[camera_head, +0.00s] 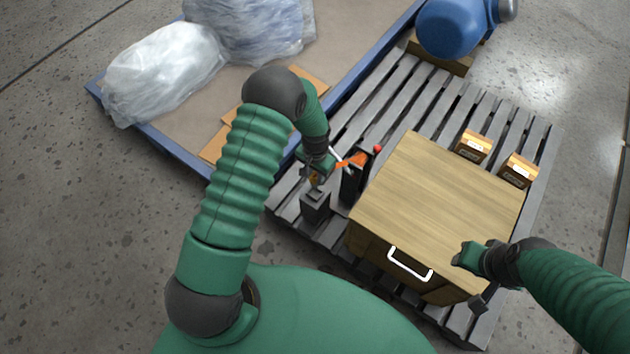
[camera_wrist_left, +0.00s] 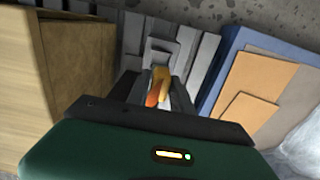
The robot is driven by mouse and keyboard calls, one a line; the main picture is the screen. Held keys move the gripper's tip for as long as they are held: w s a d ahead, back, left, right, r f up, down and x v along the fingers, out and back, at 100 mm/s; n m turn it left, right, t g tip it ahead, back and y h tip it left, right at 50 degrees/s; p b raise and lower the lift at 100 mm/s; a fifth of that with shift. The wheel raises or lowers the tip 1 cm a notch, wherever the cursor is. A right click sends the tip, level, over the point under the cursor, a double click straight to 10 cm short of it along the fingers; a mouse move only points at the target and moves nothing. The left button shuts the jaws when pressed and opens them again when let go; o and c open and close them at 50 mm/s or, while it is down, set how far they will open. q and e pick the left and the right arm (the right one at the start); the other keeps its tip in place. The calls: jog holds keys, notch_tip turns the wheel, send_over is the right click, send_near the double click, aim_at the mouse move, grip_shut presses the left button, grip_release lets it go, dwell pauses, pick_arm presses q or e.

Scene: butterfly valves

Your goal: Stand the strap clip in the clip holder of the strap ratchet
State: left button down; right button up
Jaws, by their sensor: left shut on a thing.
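My left gripper (camera_head: 316,172) points down over the pallet and is shut on the strap clip, a small orange-yellow piece (camera_wrist_left: 158,86) that shows between the fingers in the left wrist view. A dark grey block with an open top, which looks like the clip holder (camera_head: 315,206), stands just below the gripper; it also shows beyond the clip in the wrist view (camera_wrist_left: 160,50). The clip appears above the holder; the exact gap is unclear. A dark upright device with orange parts and a red knob, seemingly the strap ratchet (camera_head: 352,186), stands right of it. My right gripper (camera_head: 466,258) is over the wooden box's front edge; its fingers are unclear.
A wooden box (camera_head: 440,190) with a white handle (camera_head: 410,264) fills the pallet's middle right. Two small orange-brown cartons (camera_head: 472,146) (camera_head: 518,170) stand behind it. A blue-edged platform (camera_head: 165,146) with wrapped bundles (camera_head: 163,72) lies left. A blue tank (camera_head: 450,28) is at the back.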

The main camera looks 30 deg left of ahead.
aim_at(315, 195)
pick_arm(q)
jog(key=shift+f+b, duration=0.5)
notch_tip(315, 195, down, 3)
jog(key=b, duration=0.2)
jog(key=shift+b, duration=0.35)
jog(key=shift+f, duration=0.4)
jog(key=shift+s+f, duration=0.1)
jog(key=shift+f, duration=0.05)
jog(key=shift+f, duration=1.15)
dwell(1.2)
jog(key=c, duration=1.1)
grip_release()
jog(key=shift+o, duration=0.2)
